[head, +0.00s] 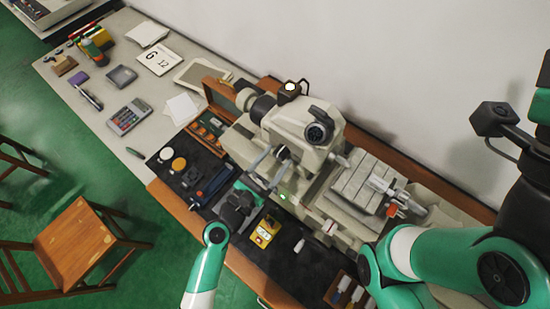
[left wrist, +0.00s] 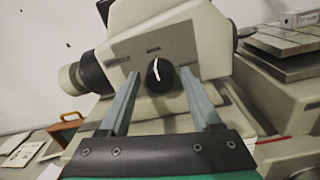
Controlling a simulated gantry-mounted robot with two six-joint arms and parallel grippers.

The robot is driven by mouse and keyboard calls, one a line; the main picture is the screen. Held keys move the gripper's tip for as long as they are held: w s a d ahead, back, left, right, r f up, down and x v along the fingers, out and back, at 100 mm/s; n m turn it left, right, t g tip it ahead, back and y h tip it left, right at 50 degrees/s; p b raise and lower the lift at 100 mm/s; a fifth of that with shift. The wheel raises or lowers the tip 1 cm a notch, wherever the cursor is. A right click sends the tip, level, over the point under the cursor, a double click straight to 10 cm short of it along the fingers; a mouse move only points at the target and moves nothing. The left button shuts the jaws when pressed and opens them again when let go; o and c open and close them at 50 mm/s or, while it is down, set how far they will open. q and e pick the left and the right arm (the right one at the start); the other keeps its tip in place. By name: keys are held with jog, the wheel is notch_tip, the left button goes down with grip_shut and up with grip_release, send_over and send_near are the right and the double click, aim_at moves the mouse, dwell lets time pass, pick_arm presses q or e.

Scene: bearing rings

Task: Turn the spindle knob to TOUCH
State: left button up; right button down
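The spindle knob (left wrist: 158,76) is a round black knob with a white pointer line on the front of the pale machine head (left wrist: 150,35). Its line points nearly straight up, toward a small label that is too blurred to read surely. The knob also shows dark and small in the head view (head: 283,153). My left gripper (left wrist: 160,88) is open, with one finger on each side of the knob and a visible gap to it. In the head view the left gripper (head: 270,170) reaches up to the machine's front. My right gripper is not in view.
A machine table with slots (head: 357,182) lies right of the head, with an orange-red part (head: 392,210) beside it. A yellow box (head: 265,232) stands on the dark mat in front.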

pick_arm(q)
grip_shut()
dwell(0.3)
jog(key=m+b, duration=0.2)
jog(key=m, duration=0.2)
jog(key=shift+f+m, duration=0.15)
jog(key=shift+m, duration=0.25)
jog(key=m+b, duration=0.3)
jog(key=m, duration=0.1)
jog(key=shift+f+m, duration=0.1)
jog(key=shift+m, duration=0.2)
jog(key=m+b, duration=0.3)
jog(key=m, duration=0.2)
jog(key=shift+d+m+h, duration=0.1)
jog(key=shift+m+h, duration=0.2)
jog(key=shift+m+b, duration=0.95)
jog(key=shift+m, duration=0.65)
